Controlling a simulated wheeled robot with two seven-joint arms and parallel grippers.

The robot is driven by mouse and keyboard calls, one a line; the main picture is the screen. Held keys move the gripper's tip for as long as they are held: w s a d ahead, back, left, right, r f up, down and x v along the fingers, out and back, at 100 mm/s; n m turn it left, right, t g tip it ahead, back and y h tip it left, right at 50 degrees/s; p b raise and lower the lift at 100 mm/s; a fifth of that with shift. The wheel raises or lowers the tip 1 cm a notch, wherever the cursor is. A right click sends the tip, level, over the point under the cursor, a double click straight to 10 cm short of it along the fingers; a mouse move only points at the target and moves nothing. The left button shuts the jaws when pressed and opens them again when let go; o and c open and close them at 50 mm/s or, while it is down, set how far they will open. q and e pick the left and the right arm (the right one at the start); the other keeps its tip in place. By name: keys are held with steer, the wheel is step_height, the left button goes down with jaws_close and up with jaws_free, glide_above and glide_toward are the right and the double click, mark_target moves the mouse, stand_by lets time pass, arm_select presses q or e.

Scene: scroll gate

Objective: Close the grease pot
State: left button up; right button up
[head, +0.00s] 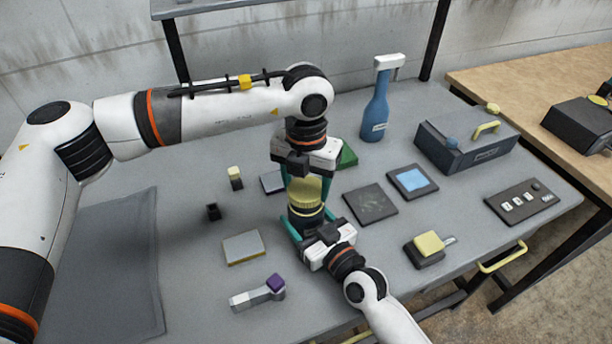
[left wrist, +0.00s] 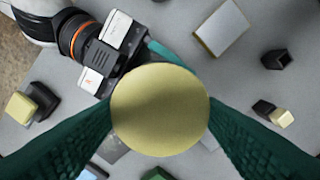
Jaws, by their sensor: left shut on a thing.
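The grease pot (head: 306,220) stands upright on the bench, with a dark lower body. A yellow lid (head: 305,190) is directly above the body, in line with it; I cannot tell how firmly it is seated. The lid also fills the middle of the left wrist view (left wrist: 160,110). My left gripper (head: 304,182) comes down from above, with its teal fingers shut on either side of the lid. My right gripper (head: 308,224) reaches in from the front, its teal fingers around the dark body. The pot body is hidden under the lid in the left wrist view.
A blue bottle (head: 376,112), a grey toolbox (head: 470,150) and dark flat plates (head: 371,204) stand at the right. A flat pale block (head: 243,246), a small dark cup (head: 213,212) and a purple-topped tool (head: 258,294) lie left. A grey mat (head: 110,265) covers the left end.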

arm_select(q)
steer(key=shift+f, duration=0.75)
stand_by(0.4)
